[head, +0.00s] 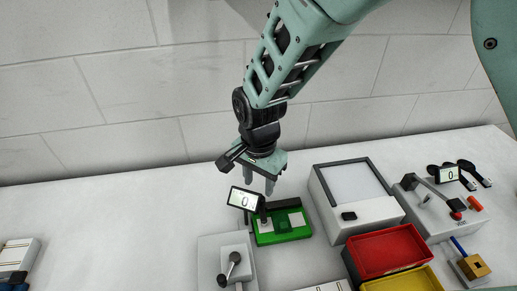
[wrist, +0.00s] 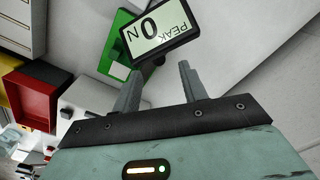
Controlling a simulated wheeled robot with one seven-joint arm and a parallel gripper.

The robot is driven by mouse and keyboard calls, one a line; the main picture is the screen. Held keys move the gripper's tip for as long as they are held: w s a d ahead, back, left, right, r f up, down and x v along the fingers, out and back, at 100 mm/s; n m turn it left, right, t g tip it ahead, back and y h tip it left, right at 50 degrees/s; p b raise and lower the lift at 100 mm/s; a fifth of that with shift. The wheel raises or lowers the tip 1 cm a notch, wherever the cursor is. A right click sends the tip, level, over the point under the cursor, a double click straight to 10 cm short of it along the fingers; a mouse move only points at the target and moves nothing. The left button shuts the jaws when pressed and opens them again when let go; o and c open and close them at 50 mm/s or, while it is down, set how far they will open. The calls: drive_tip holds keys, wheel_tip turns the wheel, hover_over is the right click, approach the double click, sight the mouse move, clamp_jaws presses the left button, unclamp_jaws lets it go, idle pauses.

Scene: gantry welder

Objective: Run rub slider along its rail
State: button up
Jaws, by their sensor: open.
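My gripper (head: 259,183) is open and empty, pointing down above the back of a green fixture (head: 283,228). In the wrist view its two fingers (wrist: 157,82) stand apart with nothing between them. The green fixture carries a dark bar and a pale inset. A tilted display (head: 243,200) reading 0 stands at its left, close below the fingers. It also shows in the wrist view (wrist: 160,32), marked N and PEAK. No part is clearly recognisable as the rub slider; a small black block (head: 348,216) sits on the front of a white box (head: 357,203).
A grey plate with a lever (head: 232,262) stands front left of the fixture. A red bin (head: 388,251) and a yellow bin (head: 405,281) lie front right. A lever device (head: 440,208) stands far right.

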wheel_tip(320, 180, up, 12)
drive_tip(key=b, duration=0.1)
drive_tip(key=shift+r, duration=0.2)
idle(0.3)
drive_tip(key=s+d+n, duration=1.4)
drive_tip(key=s+d, duration=0.1)
drive_tip(key=s, duration=0.3)
drive_tip(key=shift+s+f+y, duration=0.2)
drive_tip(key=shift+y, duration=0.1)
